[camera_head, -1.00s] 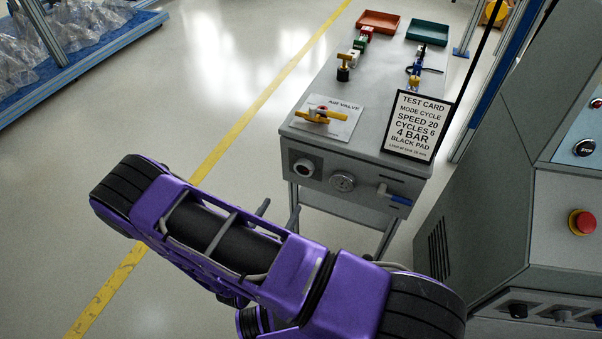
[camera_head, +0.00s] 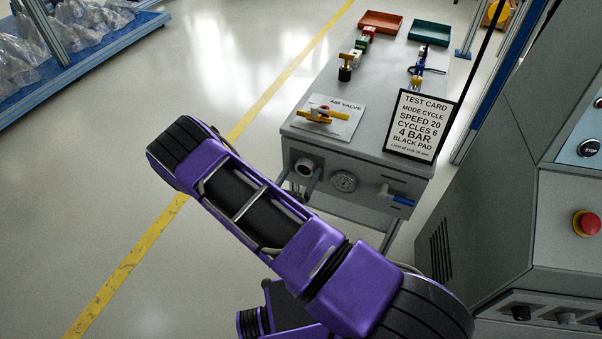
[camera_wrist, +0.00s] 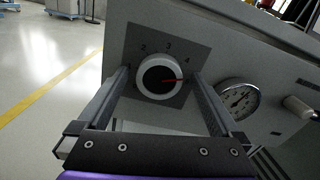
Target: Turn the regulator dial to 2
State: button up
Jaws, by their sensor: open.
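The regulator dial (camera_head: 304,168) is on the front panel of the grey bench, at the left. In the wrist view it is a white ring with a dark centre (camera_wrist: 160,77) on a dark plate marked 2, 3 and 4. Its red pointer points right, just below the 4. My gripper (camera_wrist: 160,82) is open, with one finger to the left of the dial and one to its right. I cannot tell whether either finger touches it. In the head view my arm hides most of the gripper.
A round gauge (camera_wrist: 238,97) is close to the right finger, and a lever with a blue handle (camera_head: 397,195) is further right. The yellow air valve (camera_head: 321,116) and a framed test card (camera_head: 420,125) are on the bench top. A grey machine (camera_head: 500,170) stands at the right.

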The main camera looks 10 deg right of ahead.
jog(key=shift+c, duration=0.2)
jog(key=c, duration=1.3)
jog(key=shift+n, duration=0.5)
jog(key=n, duration=0.4)
jog(key=shift+a+n, duration=0.15)
jog(key=shift+n, duration=0.15)
jog(key=n+p, duration=0.1)
jog(key=n, duration=0.4)
jog(key=shift+w+f+n, duration=0.1)
jog(key=shift+f+n, duration=0.05)
jog(key=shift+n, duration=0.15)
jog(key=n, duration=0.5)
jog(key=shift+f, duration=0.15)
jog(key=n, duration=0.6)
jog(key=shift+f, duration=0.15)
